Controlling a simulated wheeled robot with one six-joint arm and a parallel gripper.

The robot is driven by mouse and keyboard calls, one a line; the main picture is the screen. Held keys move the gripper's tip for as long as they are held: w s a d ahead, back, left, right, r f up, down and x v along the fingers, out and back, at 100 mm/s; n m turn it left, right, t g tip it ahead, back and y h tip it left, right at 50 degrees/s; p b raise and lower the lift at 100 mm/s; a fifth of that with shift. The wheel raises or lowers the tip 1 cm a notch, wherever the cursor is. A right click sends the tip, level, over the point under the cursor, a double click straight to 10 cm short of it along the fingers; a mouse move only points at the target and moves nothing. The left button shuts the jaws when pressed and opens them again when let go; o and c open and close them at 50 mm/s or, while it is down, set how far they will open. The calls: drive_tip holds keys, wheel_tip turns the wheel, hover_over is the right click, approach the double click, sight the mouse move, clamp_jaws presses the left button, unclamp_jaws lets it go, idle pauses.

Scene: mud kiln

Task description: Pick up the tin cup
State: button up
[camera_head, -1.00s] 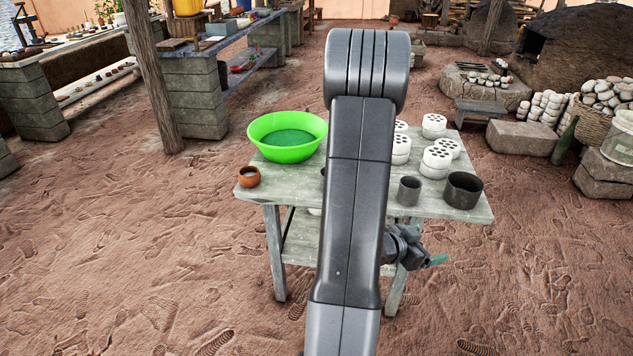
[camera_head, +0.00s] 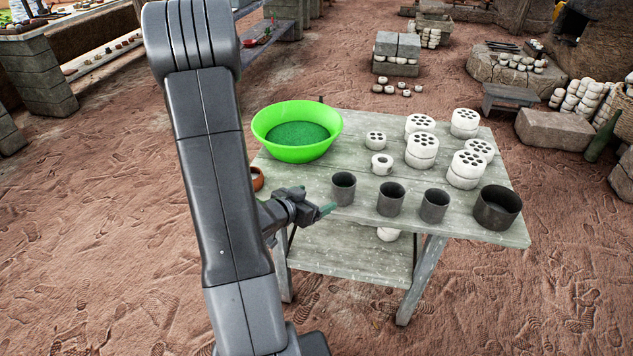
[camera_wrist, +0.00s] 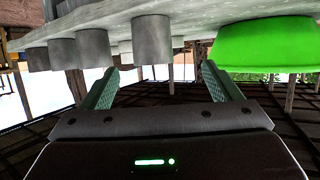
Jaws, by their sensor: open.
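Three similar dark grey metal cups stand upright in a row along the front of the table (camera_head: 340,262): a left cup (camera_head: 343,190), a middle cup (camera_head: 390,200) and a right cup (camera_head: 434,207). I cannot tell which one is the tin cup. My gripper (camera_head: 326,209) is open and empty, just in front of the left cup and apart from it. The wrist view is upside down; there a grey cup (camera_wrist: 151,40) appears beyond the gap between my green fingers (camera_wrist: 162,84), with others to its left.
A wide dark pot (camera_head: 497,208) stands at the table's right end. White perforated cylinders (camera_head: 421,150) and smaller white pieces stand behind the cups. A green basin (camera_head: 297,130) is at the back left, and a brown bowl (camera_head: 257,180) is partly hidden by my arm.

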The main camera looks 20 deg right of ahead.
sight(335, 191)
drive_tip(key=x, duration=0.8)
drive_tip(key=shift+s+d, duration=0.15)
drive_tip(key=shift+d, duration=0.2)
drive_tip(key=x, duration=0.5)
drive_tip(key=shift+s+d+f, duration=0.15)
drive_tip(key=shift+s+d, duration=0.1)
drive_tip(key=shift+d, duration=0.05)
drive_tip(key=c, duration=1.2)
